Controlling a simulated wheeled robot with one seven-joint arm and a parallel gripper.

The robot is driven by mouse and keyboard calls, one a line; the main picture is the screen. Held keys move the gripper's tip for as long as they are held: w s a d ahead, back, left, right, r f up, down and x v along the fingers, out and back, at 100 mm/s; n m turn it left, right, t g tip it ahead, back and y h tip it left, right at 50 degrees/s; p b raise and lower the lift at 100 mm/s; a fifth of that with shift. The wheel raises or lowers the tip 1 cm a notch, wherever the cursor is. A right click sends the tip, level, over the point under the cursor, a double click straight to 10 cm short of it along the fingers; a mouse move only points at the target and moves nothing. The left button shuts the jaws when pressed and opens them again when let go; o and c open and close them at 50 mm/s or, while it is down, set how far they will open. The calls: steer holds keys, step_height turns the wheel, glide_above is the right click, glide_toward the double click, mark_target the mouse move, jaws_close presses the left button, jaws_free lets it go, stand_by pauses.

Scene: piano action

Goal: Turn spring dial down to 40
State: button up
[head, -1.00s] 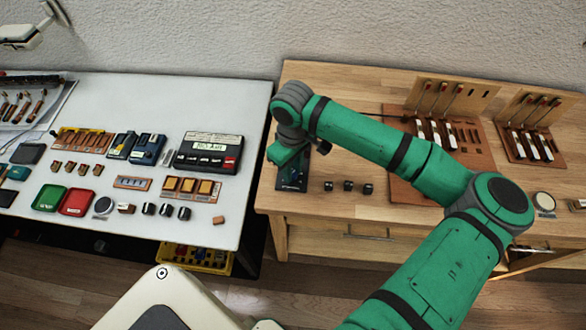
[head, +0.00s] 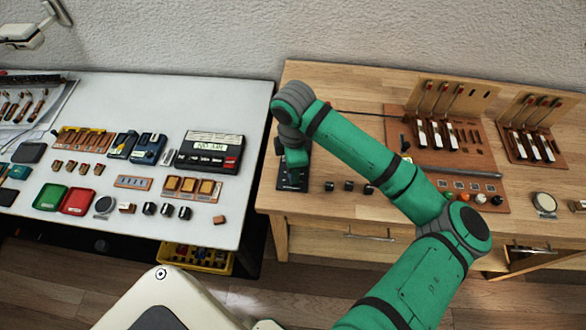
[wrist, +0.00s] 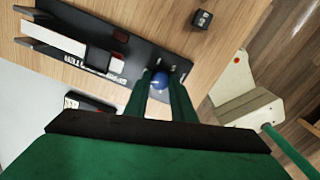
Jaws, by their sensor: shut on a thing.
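The dial's number and pointer cannot be read. In the head view the black device (head: 291,181) lies at the bench's left end. My gripper (head: 297,158) is over it there, and my wrist hides the knob.
Small black cubes (head: 348,186) lie right of the device; one (wrist: 202,18) shows in the wrist view. The brown key-action board (head: 398,140) stands farther right. The white table (head: 120,235) stands left, across a gap. The bench's front edge is close.

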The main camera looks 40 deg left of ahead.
steer(key=n, duration=0.5)
steer(key=shift+n, duration=0.3)
steer(key=n, duration=0.4)
steer(key=shift+n, duration=0.3)
steer(key=n, duration=0.6)
steer(key=shift+n, duration=1.3)
steer(key=shift+s+n, duration=0.1)
steer(key=shift+n, duration=0.2)
steer(key=o, duration=1.1)
steer(key=shift+c, duration=0.2)
